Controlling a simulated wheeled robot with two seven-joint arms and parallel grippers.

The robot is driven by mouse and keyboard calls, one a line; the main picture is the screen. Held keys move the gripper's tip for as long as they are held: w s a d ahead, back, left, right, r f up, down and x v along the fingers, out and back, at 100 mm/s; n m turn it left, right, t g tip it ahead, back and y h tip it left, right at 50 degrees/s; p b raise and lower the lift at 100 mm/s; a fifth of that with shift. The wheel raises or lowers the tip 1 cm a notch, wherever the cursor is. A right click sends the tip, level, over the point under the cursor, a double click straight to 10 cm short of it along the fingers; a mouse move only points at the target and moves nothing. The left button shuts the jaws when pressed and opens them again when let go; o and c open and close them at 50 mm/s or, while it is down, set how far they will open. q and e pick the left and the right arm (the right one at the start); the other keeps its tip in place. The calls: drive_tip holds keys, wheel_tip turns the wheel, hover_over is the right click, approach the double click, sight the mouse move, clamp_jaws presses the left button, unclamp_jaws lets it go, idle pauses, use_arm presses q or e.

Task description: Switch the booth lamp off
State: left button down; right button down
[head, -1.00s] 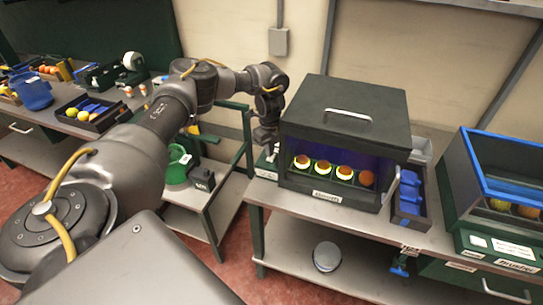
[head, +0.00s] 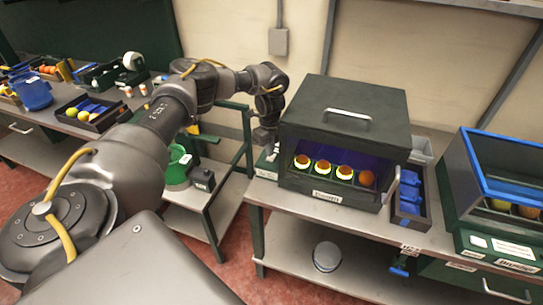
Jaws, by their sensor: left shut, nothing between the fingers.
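The dark booth (head: 345,112) stands on the bench in the centre right, with a handle on its lid. Its inside glows violet, so the lamp looks lit. Several oranges (head: 344,172) sit in a row inside, most of them with bright yellow-green glowing parts; the rightmost is plain orange. My left gripper (head: 264,137) is at the booth's left side, pointing down by a small pale labelled piece (head: 266,163) on the bench. It is shut with nothing in it. Whether it touches anything cannot be told. The right gripper is not in view.
A tray with blue items (head: 408,200) lies right of the booth. A blue-rimmed crate (head: 470,165) stands at the far right. A green cart (head: 205,205) is left of the bench. Another bench with trays (head: 92,122) is at the far left.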

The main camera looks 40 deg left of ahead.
sight(270, 159)
use_arm(q)
drive_tip(key=shift+s+f+b, duration=0.1)
drive_tip(key=shift+f+b, duration=0.45)
drive_tip(key=shift+f, duration=0.5)
idle(0.4)
drive_tip(key=shift+r, duration=0.15)
drive_tip(key=shift+r+p, duration=0.85)
drive_tip(key=shift+p, duration=0.2)
wheel_tip(270, 159, up, 2)
drive_tip(key=shift+r+p, duration=0.15)
drive_tip(key=shift+p, duration=0.85)
wheel_tip(270, 159, up, 3)
drive_tip(key=shift+f+p, duration=0.1)
drive_tip(key=shift+p, duration=1.15)
drive_tip(key=shift+f, duration=0.1)
